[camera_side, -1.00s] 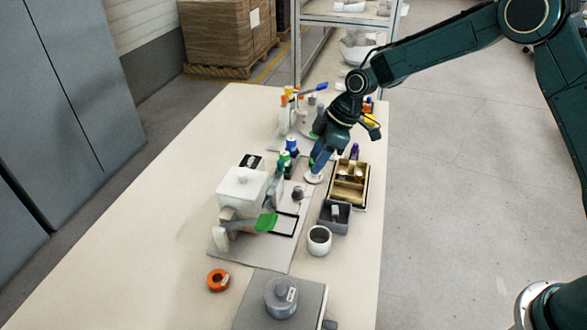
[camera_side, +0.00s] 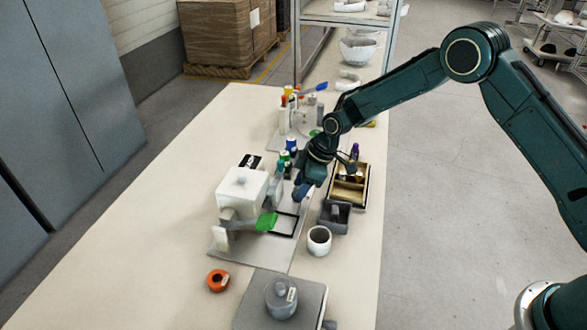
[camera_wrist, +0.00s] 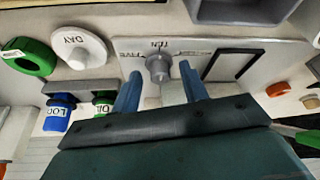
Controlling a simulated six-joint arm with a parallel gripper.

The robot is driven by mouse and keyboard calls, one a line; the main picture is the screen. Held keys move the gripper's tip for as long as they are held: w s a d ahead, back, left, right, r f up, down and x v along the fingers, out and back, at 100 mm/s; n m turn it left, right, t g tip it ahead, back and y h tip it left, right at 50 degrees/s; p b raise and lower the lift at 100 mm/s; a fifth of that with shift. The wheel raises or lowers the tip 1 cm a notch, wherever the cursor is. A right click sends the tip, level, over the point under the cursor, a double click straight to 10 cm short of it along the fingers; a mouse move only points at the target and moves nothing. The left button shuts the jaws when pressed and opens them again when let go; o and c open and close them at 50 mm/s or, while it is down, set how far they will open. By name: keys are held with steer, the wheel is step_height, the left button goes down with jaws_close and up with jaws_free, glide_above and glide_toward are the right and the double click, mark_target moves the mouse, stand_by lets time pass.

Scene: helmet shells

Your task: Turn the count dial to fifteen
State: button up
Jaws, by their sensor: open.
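The count dial (camera_wrist: 158,67) is a small grey knob on a pale plate in the wrist view. Labels FIVE and TEN stand by it, and a third label to its right is too small to read surely. The knob's grip appears to point towards TEN. My gripper (camera_wrist: 160,72) is open, its two blue fingers on either side of the knob in this view; I cannot tell whether they touch it. In the side view my gripper (camera_side: 299,196) is low over the machine's plate, by the black frame, and hides the dial.
A white DAY knob (camera_wrist: 80,48), green ring (camera_wrist: 28,57), blue bottle (camera_wrist: 59,112) and green bottle (camera_wrist: 104,103) stand left in the wrist view. The white machine (camera_side: 242,188), wooden box (camera_side: 348,187), grey bin (camera_side: 334,218) and white cup (camera_side: 319,240) surround the gripper.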

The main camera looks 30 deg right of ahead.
jaws_close()
steer(key=shift+m, duration=0.5)
steer(key=m, duration=0.2)
steer(key=m+t+h, duration=0.1)
steer(key=m, duration=0.1)
steer(key=shift+s+a+t, duration=0.15)
steer(key=shift+a+t, duration=0.05)
steer(key=shift+t, duration=0.1)
steer(key=m+h, duration=0.1)
steer(key=m, duration=0.2)
steer(key=m+h, duration=0.1)
steer(key=m, duration=0.3)
steer(key=shift+a+t+h, duration=0.15)
steer(key=shift+t+h, duration=0.15)
steer(key=shift+h, duration=0.1)
